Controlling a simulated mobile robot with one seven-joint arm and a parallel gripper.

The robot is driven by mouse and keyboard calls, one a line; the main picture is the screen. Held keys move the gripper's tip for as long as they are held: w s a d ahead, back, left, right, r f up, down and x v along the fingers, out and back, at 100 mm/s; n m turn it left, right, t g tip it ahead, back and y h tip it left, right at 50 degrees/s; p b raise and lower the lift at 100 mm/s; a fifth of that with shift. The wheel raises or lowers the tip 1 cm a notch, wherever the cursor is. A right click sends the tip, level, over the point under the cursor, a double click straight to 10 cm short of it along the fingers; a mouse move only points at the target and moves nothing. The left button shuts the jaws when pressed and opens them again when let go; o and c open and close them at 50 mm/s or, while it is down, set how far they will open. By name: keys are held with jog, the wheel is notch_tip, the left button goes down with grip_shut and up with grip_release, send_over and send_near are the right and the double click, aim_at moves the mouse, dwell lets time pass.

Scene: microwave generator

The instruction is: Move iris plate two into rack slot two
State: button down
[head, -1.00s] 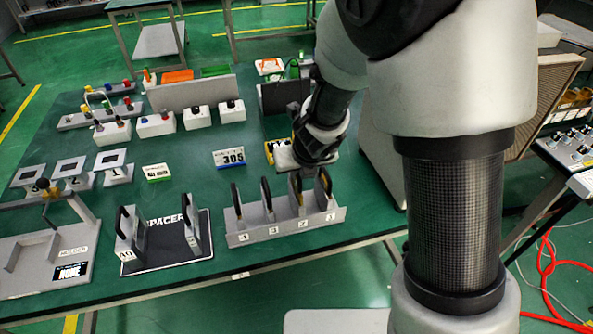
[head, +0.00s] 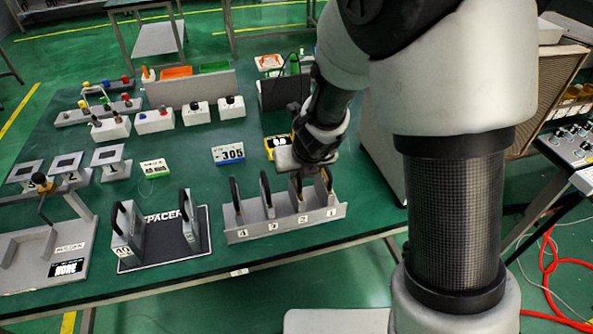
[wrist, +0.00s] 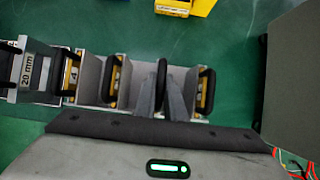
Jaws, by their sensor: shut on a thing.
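My gripper (head: 297,172) is shut on the black handle of a plate, iris plate two (head: 297,190), at the position marked 2 on the grey rack (head: 285,227). In the wrist view the two fingers (wrist: 161,92) close on this handle (wrist: 162,72), which stands upright and edge-on between the neighbouring plates. Whether the plate's bottom is fully seated is hidden. Other black-handled plates stand in the rack: one at slot 1 (head: 327,187), one at slot 3 (head: 266,190) and one at slot 4 (head: 236,195).
A black spacer stand (head: 160,262) with upright handled pieces is left of the rack. A holder fixture (head: 45,262) is farther left. A small display (head: 229,153) and a yellow box (head: 277,142) lie behind the rack. A large grey cabinet (head: 378,140) stands close on the right.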

jog(key=shift+f+b, duration=0.8)
jog(key=shift+f, duration=0.05)
jog(key=c, duration=1.7)
grip_release()
jog(key=shift+c, duration=0.2)
